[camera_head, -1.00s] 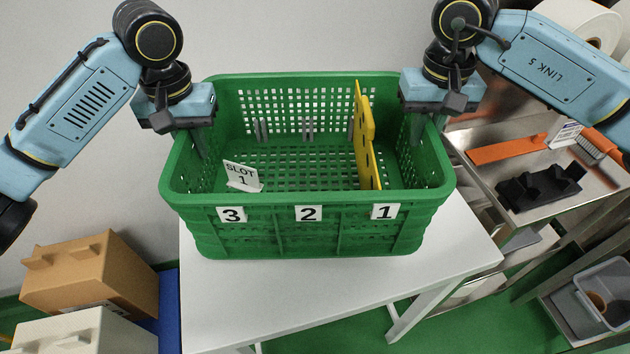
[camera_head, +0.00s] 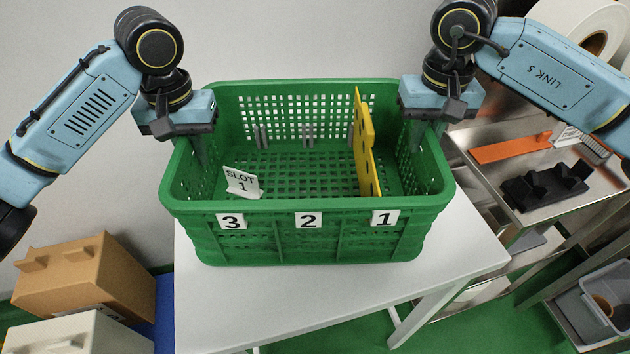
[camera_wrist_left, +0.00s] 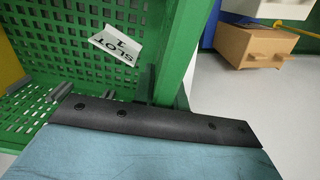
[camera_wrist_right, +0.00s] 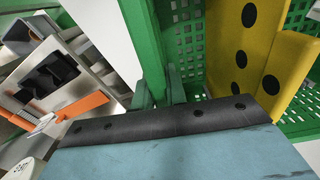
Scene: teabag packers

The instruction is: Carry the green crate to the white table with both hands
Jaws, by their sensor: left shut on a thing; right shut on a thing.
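The green crate (camera_head: 270,242) is in the middle of the head view, above or on the white table (camera_head: 245,300); I cannot tell if its base touches. Number labels 3, 2 and 1 are on its near wall. A yellow divider (camera_head: 364,140) stands inside at the right, and a white SLOT 1 card (camera_head: 241,182) leans inside at the left. My left gripper (camera_head: 199,148) is shut on the crate's left wall, which also shows in the left wrist view (camera_wrist_left: 176,50). My right gripper (camera_head: 414,134) is shut on the right wall, seen in the right wrist view (camera_wrist_right: 146,45). The fingertips are partly hidden.
A metal bench (camera_head: 487,187) at the right holds an orange strip (camera_head: 510,148) and a black fixture (camera_head: 545,187). A cardboard box (camera_head: 85,277) and a white box (camera_head: 78,335) stand at the lower left. A grey bin (camera_head: 598,300) is at the lower right. The table's front is bare.

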